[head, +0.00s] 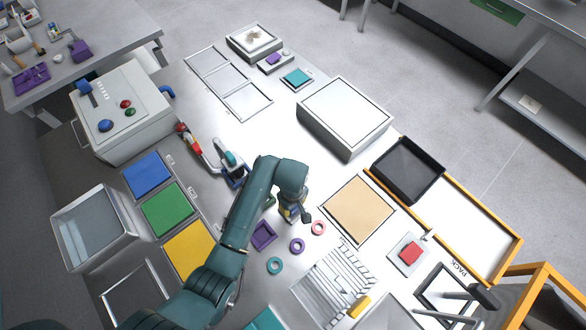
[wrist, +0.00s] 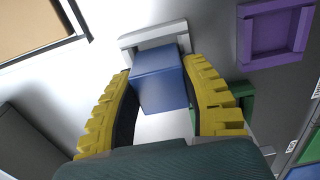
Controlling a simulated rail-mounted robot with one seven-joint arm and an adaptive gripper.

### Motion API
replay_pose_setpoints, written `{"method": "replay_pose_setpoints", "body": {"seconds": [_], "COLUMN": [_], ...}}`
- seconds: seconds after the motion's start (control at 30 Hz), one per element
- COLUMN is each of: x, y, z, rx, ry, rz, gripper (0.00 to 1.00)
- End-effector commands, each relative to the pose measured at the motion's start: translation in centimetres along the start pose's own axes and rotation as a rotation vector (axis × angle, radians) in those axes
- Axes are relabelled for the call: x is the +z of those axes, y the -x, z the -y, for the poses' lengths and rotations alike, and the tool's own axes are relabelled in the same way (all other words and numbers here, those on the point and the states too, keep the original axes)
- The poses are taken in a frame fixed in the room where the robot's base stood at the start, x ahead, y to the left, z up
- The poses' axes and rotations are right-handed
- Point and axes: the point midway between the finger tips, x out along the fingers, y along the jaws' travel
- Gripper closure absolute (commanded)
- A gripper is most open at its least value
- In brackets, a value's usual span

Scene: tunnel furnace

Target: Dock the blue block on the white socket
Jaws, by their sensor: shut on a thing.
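The blue block (wrist: 160,78) is between the two yellow fingers of my gripper (wrist: 163,88) in the wrist view, and the gripper is shut on it. The white socket (wrist: 152,35) shows as a pale rim just beyond the block's far end. The block hides most of the socket, so I cannot tell whether it is above it or inside it. In the head view my gripper (head: 291,213) points down at the table, left of the tan panel. The arm and gripper hide the socket there.
A purple socket (wrist: 244,40) lies to the right in the wrist view, also in the head view (head: 254,241). A green socket (wrist: 245,90) is close beside the right finger. Purple (head: 297,246), red (head: 318,228) and teal (head: 275,265) rings lie near my gripper.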

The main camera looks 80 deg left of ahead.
Motion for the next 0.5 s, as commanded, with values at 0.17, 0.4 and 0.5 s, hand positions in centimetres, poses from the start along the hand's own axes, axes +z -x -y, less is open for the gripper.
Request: {"method": "replay_pose_setpoints", "body": {"seconds": [0.17, 0.4, 0.5], "x": [-0.02, 0.01, 0.02], "y": [-1.07, -1.11, -1.11], "z": [-0.09, -0.02, -0.02], "rx": [0.002, 0.001, 0.000], "ry": [-0.001, -0.001, -0.001], "rz": [-0.001, 0.000, 0.000], "gripper": [0.96, 0.32, 0.32]}}
